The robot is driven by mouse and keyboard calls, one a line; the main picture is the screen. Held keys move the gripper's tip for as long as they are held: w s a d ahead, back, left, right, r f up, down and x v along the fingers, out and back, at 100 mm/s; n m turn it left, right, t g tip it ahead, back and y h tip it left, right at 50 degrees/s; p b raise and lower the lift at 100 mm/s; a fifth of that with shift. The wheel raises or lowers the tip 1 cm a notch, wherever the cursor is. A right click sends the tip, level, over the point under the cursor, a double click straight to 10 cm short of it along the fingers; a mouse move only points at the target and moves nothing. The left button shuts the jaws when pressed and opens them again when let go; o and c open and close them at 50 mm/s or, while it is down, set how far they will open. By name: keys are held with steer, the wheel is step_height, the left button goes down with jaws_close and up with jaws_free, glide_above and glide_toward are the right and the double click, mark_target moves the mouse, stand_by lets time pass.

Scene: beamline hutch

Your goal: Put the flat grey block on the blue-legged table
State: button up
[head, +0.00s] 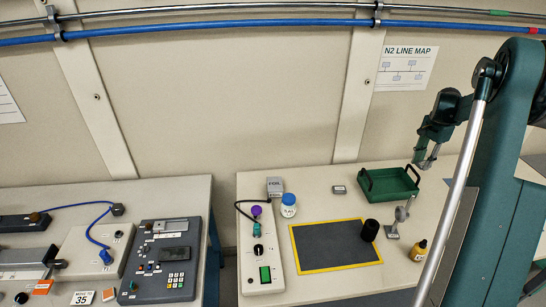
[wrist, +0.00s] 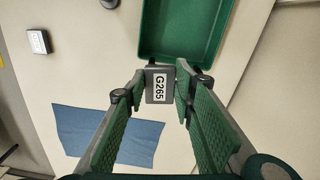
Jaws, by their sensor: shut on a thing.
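In the wrist view, the fingertips (wrist: 159,84) are shut on a grey block (wrist: 153,99) with a white label reading G265. The held block is raised clear of the table. A second small grey block (head: 338,189) with a pale label lies on the right-hand table; it also shows in the wrist view (wrist: 38,42). The left table (head: 180,193) has a blue leg (head: 213,240) at its right end.
The green tray (head: 372,192) has dark handles and looks empty. A yellow-edged dark mat (head: 325,245), a black cylinder (head: 369,230), a blue-capped jar (head: 288,205) and a yellow bottle (head: 418,251) share the right-hand table. A blue cloth (wrist: 105,135) shows below. A control box (head: 160,260) crowds the left table.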

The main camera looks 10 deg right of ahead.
steer(key=w+a+n, duration=0.1)
steer(key=w+a, duration=0.4)
steer(key=a, duration=0.4)
steer(key=w+a+n, duration=0.2)
steer(key=w+a, duration=0.2)
steer(key=a, duration=0.6)
steer(key=w+a+n, duration=0.1)
steer(key=w+a, duration=0.4)
steer(key=a, duration=0.4)
steer(key=w+a+n, duration=0.2)
steer(key=a, duration=1.2)
steer(key=w+a+n, duration=0.2)
steer(key=a, duration=1.3)
steer(key=s+a+n, duration=0.3)
steer(key=s+a, duration=0.2)
steer(key=a, duration=1.3)
steer(key=s+a+n, duration=0.2)
steer(key=s+a, duration=0.4)
steer(key=a, duration=1.1)
steer(key=s+a+n, duration=0.3)
steer(key=s+a, duration=0.2)
steer(key=a, duration=1.3)
steer(key=shift+s+d+f, duration=0.1)
steer(key=shift+f, duration=2.45)
steer(key=shift+f, duration=0.15)
glide_above(174, 210)
steer(key=shift+f, duration=3)
